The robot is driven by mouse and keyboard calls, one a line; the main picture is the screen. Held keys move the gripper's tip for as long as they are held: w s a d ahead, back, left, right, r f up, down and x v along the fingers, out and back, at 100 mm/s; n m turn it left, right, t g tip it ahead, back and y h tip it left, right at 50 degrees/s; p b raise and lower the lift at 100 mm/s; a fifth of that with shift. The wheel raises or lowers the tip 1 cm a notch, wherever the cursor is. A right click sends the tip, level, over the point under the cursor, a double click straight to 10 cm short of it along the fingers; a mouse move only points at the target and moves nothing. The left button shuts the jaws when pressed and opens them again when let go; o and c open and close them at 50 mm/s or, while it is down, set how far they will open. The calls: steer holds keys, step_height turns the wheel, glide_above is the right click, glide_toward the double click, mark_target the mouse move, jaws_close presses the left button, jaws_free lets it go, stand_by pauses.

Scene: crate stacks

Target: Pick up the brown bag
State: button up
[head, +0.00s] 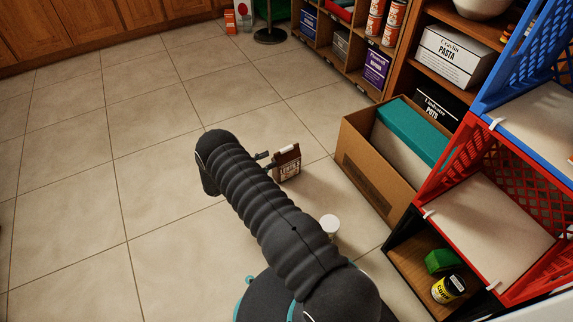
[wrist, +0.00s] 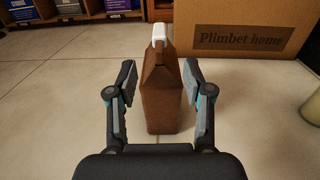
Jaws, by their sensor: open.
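The brown bag (head: 287,163) stands upright on the tiled floor, with a white clip at its folded top and a pale label on one side. In the wrist view the brown bag (wrist: 163,95) is in the middle, between the two fingers. My gripper (wrist: 163,88) is open, with one finger to each side of the bag and a visible gap on both sides. In the head view my gripper (head: 263,160) is mostly hidden behind my arm, its fingertips pointing at the bag. How deep the bag sits between the fingers is hard to tell.
A cardboard box (head: 366,170) stands right of the bag; it also shows behind the bag in the wrist view (wrist: 205,42). A white cup-like thing (head: 329,227) stands on the floor nearer me. Red (head: 470,215) and blue crates (head: 497,98) are stacked at right. Floor at left is clear.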

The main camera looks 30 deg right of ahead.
mark_target(286, 152)
steer(key=d, duration=0.8)
steer(key=shift+w+d, duration=0.4)
jaws_close()
